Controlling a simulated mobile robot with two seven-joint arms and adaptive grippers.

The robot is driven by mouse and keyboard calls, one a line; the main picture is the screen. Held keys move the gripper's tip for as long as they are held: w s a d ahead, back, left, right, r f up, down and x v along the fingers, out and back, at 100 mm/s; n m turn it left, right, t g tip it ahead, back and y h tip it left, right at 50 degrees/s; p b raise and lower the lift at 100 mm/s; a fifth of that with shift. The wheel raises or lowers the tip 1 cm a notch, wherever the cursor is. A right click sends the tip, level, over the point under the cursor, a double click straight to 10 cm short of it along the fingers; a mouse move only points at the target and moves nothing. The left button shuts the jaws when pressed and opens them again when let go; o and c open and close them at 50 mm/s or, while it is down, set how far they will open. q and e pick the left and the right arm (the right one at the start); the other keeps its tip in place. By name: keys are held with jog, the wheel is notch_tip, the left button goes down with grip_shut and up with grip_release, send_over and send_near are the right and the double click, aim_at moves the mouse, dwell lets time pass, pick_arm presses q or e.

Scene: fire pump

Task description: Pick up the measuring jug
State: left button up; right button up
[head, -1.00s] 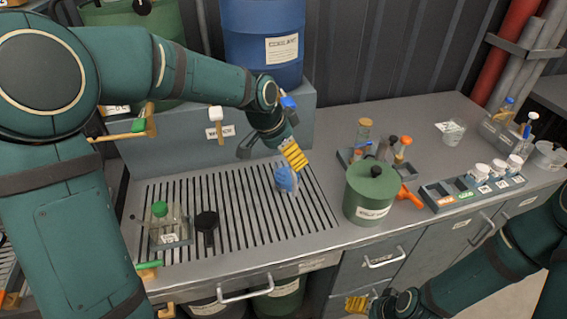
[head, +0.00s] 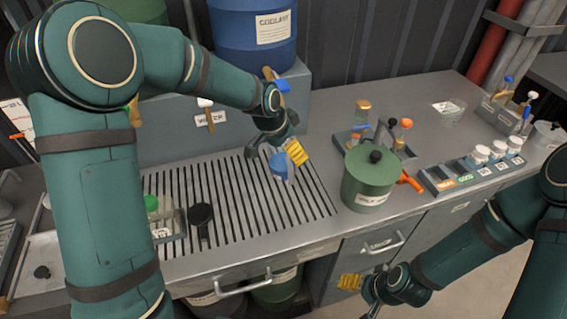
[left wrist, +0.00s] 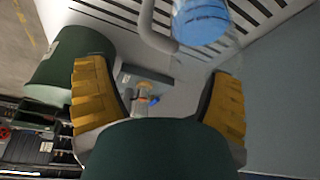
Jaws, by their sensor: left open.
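A clear measuring jug with blue contents (head: 279,167) stands on the slatted drain grate (head: 235,215). In the left wrist view its blue contents (left wrist: 203,20) and pale handle show at the top, beyond my fingers. My left gripper (head: 296,152) is open, with yellow fingers close beside the jug on its right and partly covering it in the head view. In the wrist view the space between the fingers (left wrist: 162,100) holds no jug. Whether a finger touches the jug I cannot tell. My right gripper (head: 349,282) is low in front of the drawers; its opening is unclear.
A green lidded pot (head: 368,185) stands right of the grate. Behind it is a rack of small bottles (head: 375,140). A tray of white-capped jars (head: 470,172), a clear container (head: 449,110) and a blue coolant drum (head: 255,35) are farther off. A green-capped bottle (head: 152,204) is left.

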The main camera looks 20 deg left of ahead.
aim_at(285, 164)
pick_arm(q)
jog(key=x, duration=0.5)
jog(key=shift+a+b, duration=0.2)
jog(key=shift+b, duration=0.15)
jog(key=shift+c, duration=0.3)
grip_shut()
